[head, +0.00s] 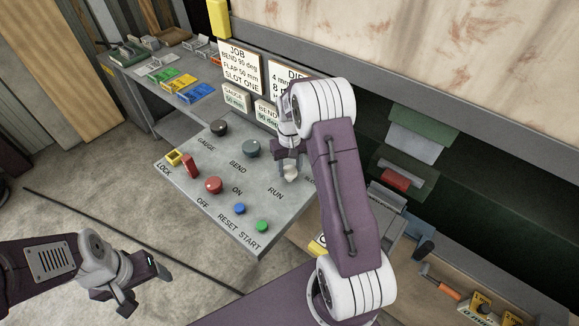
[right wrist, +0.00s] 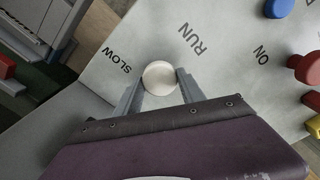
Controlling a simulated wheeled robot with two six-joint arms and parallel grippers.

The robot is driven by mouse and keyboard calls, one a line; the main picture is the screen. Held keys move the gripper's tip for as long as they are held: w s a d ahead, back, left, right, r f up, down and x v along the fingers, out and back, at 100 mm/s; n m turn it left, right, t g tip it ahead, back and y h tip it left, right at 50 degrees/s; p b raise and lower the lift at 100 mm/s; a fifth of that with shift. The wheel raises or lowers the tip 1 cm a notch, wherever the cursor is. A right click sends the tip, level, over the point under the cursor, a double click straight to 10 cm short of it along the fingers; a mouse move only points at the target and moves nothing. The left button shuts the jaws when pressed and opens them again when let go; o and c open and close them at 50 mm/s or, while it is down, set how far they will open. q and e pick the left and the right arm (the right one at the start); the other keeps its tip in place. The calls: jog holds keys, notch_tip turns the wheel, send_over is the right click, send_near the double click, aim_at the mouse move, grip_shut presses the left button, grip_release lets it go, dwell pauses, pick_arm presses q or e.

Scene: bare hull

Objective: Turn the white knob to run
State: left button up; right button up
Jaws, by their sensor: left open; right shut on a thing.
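The white knob (right wrist: 160,78) is on the grey control panel (head: 222,222), near the printed words RUN and SLOW in the right wrist view. In the head view the knob (head: 290,173) shows partly below my right gripper (head: 284,165). My right gripper (right wrist: 158,88) is shut on the knob, with one finger on each side of it. No pointer mark on the knob is visible, so I cannot tell which word it points at. My left gripper (head: 138,285) is open and empty, low at the left, off the panel's front edge.
The panel also holds a red knob (head: 214,185), a blue button (head: 239,208), a green button (head: 262,226), a dark knob (head: 219,128), a grey-blue knob (head: 251,149) and a red lever (head: 190,166). Sign boards (head: 239,69) stand behind.

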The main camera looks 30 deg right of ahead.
aim_at(290, 170)
jog(key=shift+m, duration=1.5)
jog(key=o, duration=1.4)
jog(key=shift+s, duration=0.1)
jog(key=shift+c, duration=0.2)
notch_tip(290, 170, up, 9)
jog(key=shift+b, duration=0.45)
